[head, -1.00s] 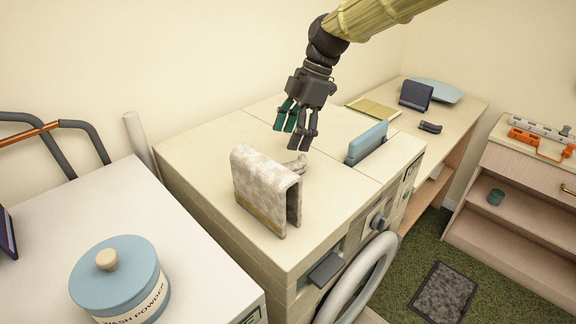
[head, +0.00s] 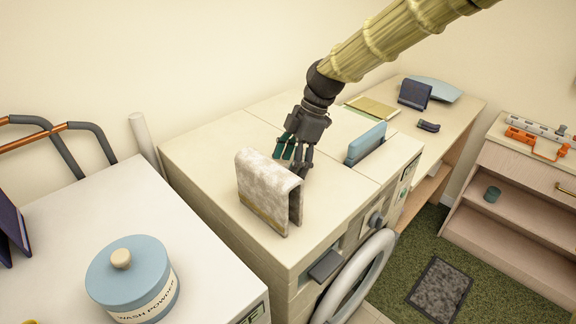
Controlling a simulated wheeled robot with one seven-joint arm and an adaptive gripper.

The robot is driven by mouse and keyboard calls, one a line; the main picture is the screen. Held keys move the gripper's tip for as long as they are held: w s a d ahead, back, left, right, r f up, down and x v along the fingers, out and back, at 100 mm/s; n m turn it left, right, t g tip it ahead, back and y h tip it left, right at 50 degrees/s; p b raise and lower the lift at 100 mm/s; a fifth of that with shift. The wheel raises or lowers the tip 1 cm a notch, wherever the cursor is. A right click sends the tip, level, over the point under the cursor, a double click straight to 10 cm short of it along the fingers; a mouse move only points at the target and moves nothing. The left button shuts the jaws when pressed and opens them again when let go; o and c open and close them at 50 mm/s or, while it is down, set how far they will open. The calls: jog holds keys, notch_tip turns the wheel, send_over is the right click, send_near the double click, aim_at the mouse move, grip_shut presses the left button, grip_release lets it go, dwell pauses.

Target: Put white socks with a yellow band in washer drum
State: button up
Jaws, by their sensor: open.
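My gripper (head: 293,163) is open, its fingers pointing down just behind a folded cloth on the washer top. A small pale item, which may be the white socks, lay at this spot earlier; the fingers and cloth now hide it, and I cannot tell whether the fingers touch it. The washer (head: 215,165) is cream-coloured. Its round door (head: 362,272) shows at the front, at the lower edge of the head view. The inside of the drum is not visible.
The folded mottled white cloth (head: 262,190) with a yellowish lower band stands close before my gripper. A blue upright item (head: 367,143) stands to the right. A blue wash powder tub (head: 128,275) sits on the white surface at left. A dark mat (head: 440,288) lies on the green floor.

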jog(key=shift+d, duration=0.75)
jog(key=shift+a+f, duration=0.15)
jog(key=shift+a, duration=0.85)
jog(key=shift+d+f, duration=0.1)
jog(key=shift+d, duration=0.65)
jog(key=shift+a, duration=0.5)
jog(key=shift+c, duration=0.6)
jog(key=shift+d, duration=0.35)
jog(key=c, duration=1)
jog(key=shift+a, duration=0.15)
jog(key=shift+c, duration=0.4)
